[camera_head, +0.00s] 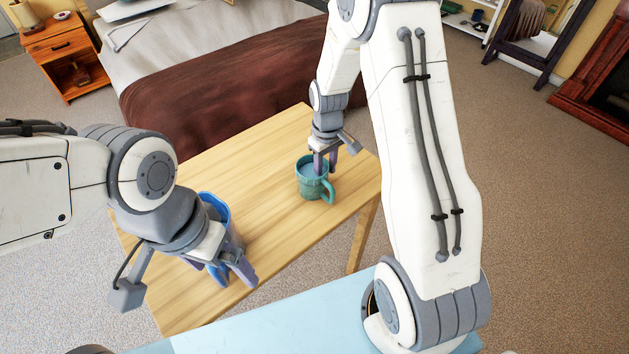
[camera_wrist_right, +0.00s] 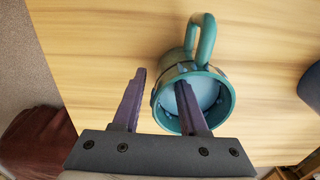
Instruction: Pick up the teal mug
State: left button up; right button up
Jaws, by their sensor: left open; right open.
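The teal mug (camera_head: 314,184) stands upright on the wooden table near its right end, its handle toward the front right. In the right wrist view the mug (camera_wrist_right: 194,97) shows its rim, pale inside and handle at the top. My right gripper (camera_head: 325,163) is open at the mug's rim. In the right wrist view, one finger of my right gripper (camera_wrist_right: 162,98) overlaps the mug's opening and the other is outside the wall; contact cannot be told. My left gripper (camera_head: 232,270) is open by the table's front left, in front of a blue container (camera_head: 214,203), which it partly hides.
The wooden table (camera_head: 262,160) has bare room between the mug and the blue container. A bed with a brown cover (camera_head: 205,95) stands just behind the table. A nightstand (camera_head: 62,48) is at the back left. Open carpet (camera_head: 545,200) lies to the right.

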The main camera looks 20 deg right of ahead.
jog(key=shift+d+f, duration=0.1)
jog(key=shift+f, duration=1.3)
jog(key=shift+s, duration=0.1)
grip_shut()
